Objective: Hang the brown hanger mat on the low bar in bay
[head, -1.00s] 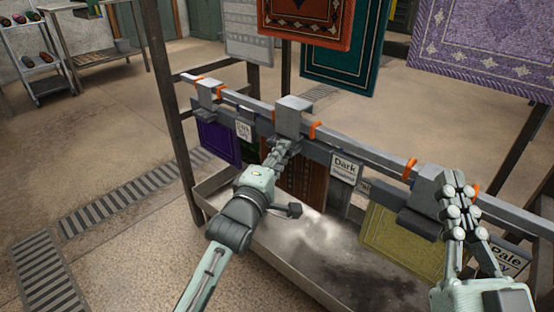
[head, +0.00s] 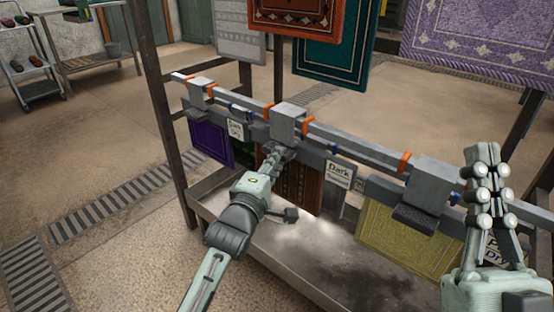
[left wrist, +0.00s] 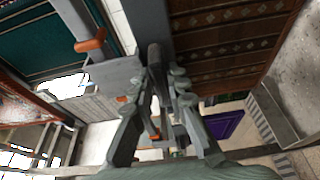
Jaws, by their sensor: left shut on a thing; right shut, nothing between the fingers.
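The brown mat (head: 303,188) hangs below its grey hanger, whose block-shaped hook (head: 289,112) is over the orange-ringed bar (head: 340,141), between two orange rings. I cannot tell whether the hook rests on that bar. My left gripper (head: 281,153) is shut on the hanger's front part. In the left wrist view the fingers (left wrist: 163,78) close on the hanger, with the brown patterned mat (left wrist: 228,40) beside them. A blue-ringed bar (head: 372,170) runs just behind and below. My right gripper (head: 487,152) is shut and empty, right of the yellow mat's hanger (head: 426,190).
A purple mat (head: 207,144) hangs to the left and a yellow mat (head: 400,233) to the right. A "Dark" sign (head: 339,175) is beside the brown mat. A metal trough (head: 325,255) lies below. Larger mats, including a teal one (head: 331,55), hang behind.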

